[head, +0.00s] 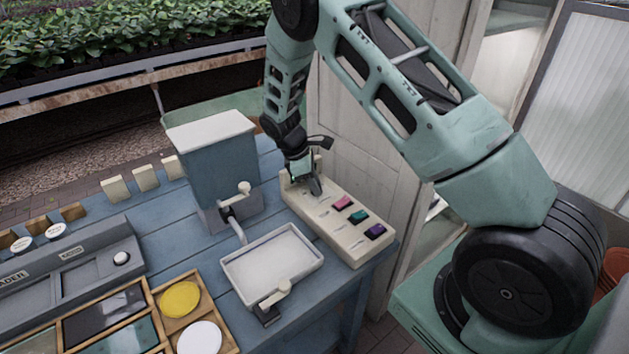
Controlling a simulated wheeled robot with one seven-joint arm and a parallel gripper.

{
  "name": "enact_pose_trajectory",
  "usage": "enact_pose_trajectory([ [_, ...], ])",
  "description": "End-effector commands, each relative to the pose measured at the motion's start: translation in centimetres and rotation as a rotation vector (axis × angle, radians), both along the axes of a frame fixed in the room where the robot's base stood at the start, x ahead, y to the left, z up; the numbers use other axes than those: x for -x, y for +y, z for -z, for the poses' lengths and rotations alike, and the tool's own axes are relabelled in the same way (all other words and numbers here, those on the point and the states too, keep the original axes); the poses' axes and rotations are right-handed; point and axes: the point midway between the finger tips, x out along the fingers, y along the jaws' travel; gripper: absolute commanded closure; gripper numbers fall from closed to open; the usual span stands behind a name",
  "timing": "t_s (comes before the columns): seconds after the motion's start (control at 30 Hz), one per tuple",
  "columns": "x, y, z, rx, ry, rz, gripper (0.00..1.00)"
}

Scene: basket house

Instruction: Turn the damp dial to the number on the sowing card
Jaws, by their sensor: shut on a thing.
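My gripper (314,187) points down at the far end of a long cream box (338,240) on the blue table. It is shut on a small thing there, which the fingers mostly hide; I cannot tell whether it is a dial. Pink (342,202), green (357,217) and purple (375,231) blocks sit in a row along the box, with pale marks beside them. A grey panel (70,262) at the left bears a round white knob (121,258). No damp dial or sowing card can be made out for certain, and no number is readable.
A blue-grey hopper (220,172) with a white top and a crank stands left of my gripper. A white tray (272,262) lies in front of it. A wooden tray (165,312) holds yellow and white discs. Several small cream blocks (115,189) stand at the back left.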

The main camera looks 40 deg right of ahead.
Motion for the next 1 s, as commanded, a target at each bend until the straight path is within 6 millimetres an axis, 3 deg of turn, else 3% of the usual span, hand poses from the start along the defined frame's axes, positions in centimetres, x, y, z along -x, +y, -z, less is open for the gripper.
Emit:
enact_pose_trajectory([
  [1.0, -0.34, -0.46, 0.02, -0.001, -0.001, 0.912, 0.94],
])
